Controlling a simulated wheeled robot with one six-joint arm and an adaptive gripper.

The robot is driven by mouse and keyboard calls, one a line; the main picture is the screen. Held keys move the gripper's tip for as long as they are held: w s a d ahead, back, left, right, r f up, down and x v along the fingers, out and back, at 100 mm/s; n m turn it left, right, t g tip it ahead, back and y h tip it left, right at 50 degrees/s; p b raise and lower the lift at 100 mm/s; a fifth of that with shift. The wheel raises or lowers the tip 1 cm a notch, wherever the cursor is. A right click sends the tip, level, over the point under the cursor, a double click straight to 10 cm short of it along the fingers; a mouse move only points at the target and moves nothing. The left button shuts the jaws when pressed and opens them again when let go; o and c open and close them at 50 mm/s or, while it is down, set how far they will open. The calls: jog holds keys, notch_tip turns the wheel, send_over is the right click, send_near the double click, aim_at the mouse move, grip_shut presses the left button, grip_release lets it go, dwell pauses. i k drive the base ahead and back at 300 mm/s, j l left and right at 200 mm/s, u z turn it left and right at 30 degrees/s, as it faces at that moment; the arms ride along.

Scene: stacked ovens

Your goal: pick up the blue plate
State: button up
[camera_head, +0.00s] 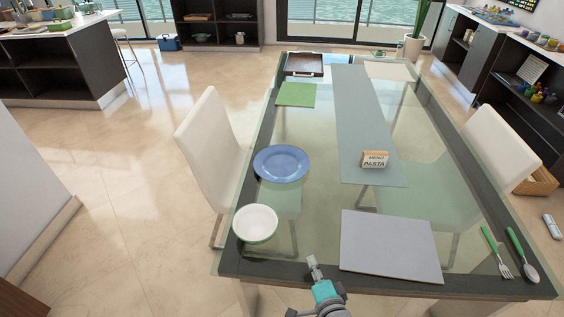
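The blue plate (281,163) lies flat on the glass table (308,206), near its left edge and behind a white bowl (255,223). Nothing covers the plate. My gripper (313,262) shows small at the bottom middle, at the near edge of the table. It is well short of the plate, nearer to the camera and a little to the right, and is not touching it. Its fingers are too small to tell whether they are open or shut. I see nothing held in it.
A grey placemat (391,246) lies right of my gripper, with a fork (497,252) and spoon (522,256) farther right. A menu box (379,160) stands on the grey runner (366,118). White chairs (214,152) flank the table. Open floor lies left.

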aim_at(281, 163)
jog(key=i, duration=0.9)
